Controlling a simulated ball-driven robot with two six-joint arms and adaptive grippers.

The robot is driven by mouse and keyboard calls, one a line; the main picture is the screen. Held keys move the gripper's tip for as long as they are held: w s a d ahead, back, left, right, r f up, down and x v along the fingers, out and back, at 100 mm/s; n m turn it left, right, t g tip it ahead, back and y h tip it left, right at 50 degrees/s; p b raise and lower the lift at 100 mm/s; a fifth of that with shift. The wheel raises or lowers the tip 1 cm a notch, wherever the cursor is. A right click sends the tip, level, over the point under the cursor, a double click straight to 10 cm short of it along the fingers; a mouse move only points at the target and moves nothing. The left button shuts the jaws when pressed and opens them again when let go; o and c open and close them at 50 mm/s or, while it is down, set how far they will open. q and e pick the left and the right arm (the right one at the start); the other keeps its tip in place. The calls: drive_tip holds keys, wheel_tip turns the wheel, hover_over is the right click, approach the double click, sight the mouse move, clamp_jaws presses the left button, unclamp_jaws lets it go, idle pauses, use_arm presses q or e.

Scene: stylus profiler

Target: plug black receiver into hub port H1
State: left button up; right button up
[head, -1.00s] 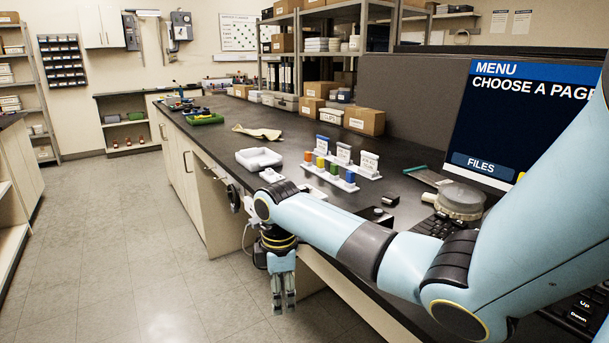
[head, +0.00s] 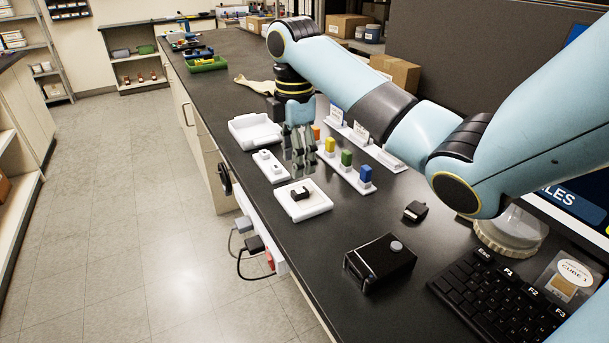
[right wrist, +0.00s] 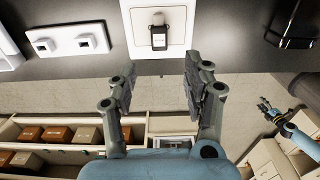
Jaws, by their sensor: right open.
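A small black receiver (head: 301,194) lies on a square white tray (head: 318,206) near the bench's front edge. In the right wrist view, the receiver (right wrist: 158,37) is at the top centre, ahead of my fingertips. My right gripper (head: 299,168) points down, open and empty, behind the tray in the head view; its fingers (right wrist: 165,76) are apart in the right wrist view. A black box (head: 380,262) with a grey round top button stands nearer the camera. No H1 label is readable. My left gripper (right wrist: 268,106) shows small at the right of the wrist view, its opening unclear.
A white plate with two raised blocks (head: 270,166) and an empty white tray (head: 254,131) lie left of the gripper. Coloured blocks (head: 346,158) stand in a row to its right. Another small black item (head: 415,211) and a keyboard (head: 500,300) are nearer.

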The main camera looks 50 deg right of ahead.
sight(296, 191)
drive_tip(key=shift+s+a+f, duration=0.1)
drive_tip(key=shift+a+f, duration=0.1)
drive_tip(key=shift+f, duration=0.9)
drive_tip(key=f, duration=0.4)
drive_tip(key=f+p, duration=0.1)
drive_tip(key=shift+d+f, duration=0.25)
drive_tip(key=shift+f, duration=0.15)
drive_tip(key=c, duration=0.6)
use_arm(q)
drive_tip(key=shift+s+a+r, duration=0.1)
drive_tip(key=shift+a+r, duration=0.05)
drive_tip(key=shift+r, duration=0.35)
use_arm(e)
clamp_jaws()
